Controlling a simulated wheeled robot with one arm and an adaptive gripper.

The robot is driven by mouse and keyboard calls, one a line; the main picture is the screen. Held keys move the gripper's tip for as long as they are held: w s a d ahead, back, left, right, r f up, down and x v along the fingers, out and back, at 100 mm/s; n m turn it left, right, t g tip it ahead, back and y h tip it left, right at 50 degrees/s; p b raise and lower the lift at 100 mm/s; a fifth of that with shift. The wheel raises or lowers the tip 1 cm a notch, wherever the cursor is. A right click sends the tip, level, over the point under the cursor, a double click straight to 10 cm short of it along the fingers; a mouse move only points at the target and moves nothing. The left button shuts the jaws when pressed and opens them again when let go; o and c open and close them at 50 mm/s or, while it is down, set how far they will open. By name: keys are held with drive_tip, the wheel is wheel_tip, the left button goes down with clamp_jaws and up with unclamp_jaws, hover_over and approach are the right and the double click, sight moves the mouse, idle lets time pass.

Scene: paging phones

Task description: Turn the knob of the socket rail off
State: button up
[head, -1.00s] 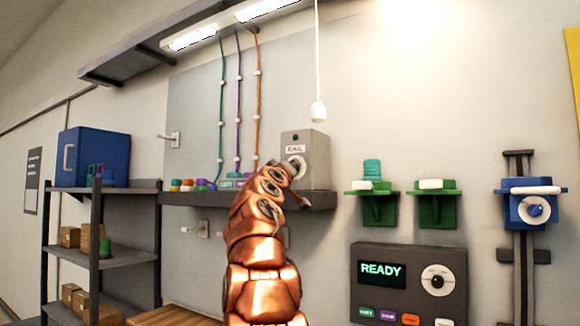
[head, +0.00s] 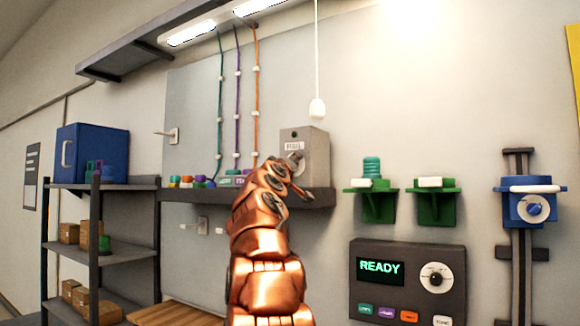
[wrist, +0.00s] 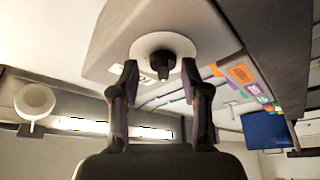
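The grey socket rail box (head: 318,158), labelled RAIL, stands on the dark wall shelf. Its knob shows in the head view (head: 296,160), partly hidden behind my copper arm. In the wrist view the knob (wrist: 163,66) is a dark, pointed grip on a pale round disc, on the box face (wrist: 105,45). My gripper (wrist: 160,78) is open and faces the knob. One finger is to the left of the knob and one to the right, with a visible gap on each side. In the head view my arm hides most of the gripper.
The dark shelf (head: 318,198) carries several coloured plugs beside the box. A white pull cord (head: 317,108) hangs above it. Green brackets (head: 377,204), a READY panel (head: 452,260) and a blue slider unit (head: 530,208) are to the right. A shelving rack (head: 97,255) stands left.

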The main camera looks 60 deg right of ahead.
drive_tip(key=shift+o, duration=0.2)
drive_tip(key=shift+f, duration=0.1)
drive_tip(key=v, duration=1.2)
idle(0.6)
drive_tip(key=shift+w, duration=0.1)
idle(0.4)
